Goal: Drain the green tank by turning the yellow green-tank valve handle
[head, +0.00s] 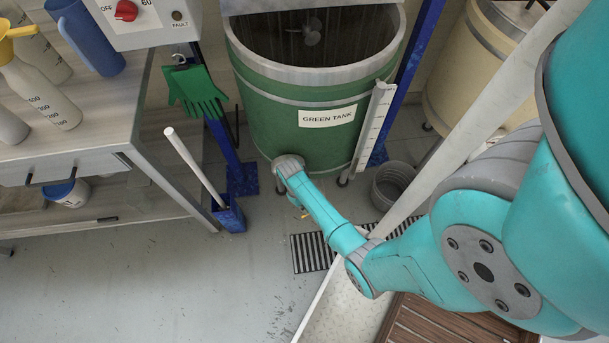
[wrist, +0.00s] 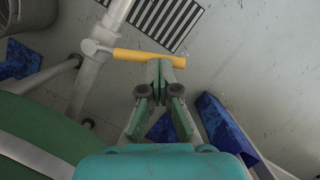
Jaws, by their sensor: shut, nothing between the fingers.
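The green tank (head: 285,130), labelled GREEN TANK, stands at the back centre in the head view. Its side fills the lower left of the wrist view (wrist: 30,125). The yellow valve handle (wrist: 140,55) sticks out sideways from a grey valve on the pipe (wrist: 90,75) under the tank. My gripper (wrist: 166,66) is shut and empty. Its fingertips are at the handle's outer half, on the tank side, and overlap it in the picture. Whether they touch it I cannot tell. In the head view my arm mostly hides the gripper and handle.
A floor drain grate (head: 312,252) lies beyond the handle. A blue holder (head: 230,214) with a white-handled tool stands left of my gripper. A grey bucket (head: 393,183) and a white ruled post (head: 374,127) stand right. The floor at front left is clear.

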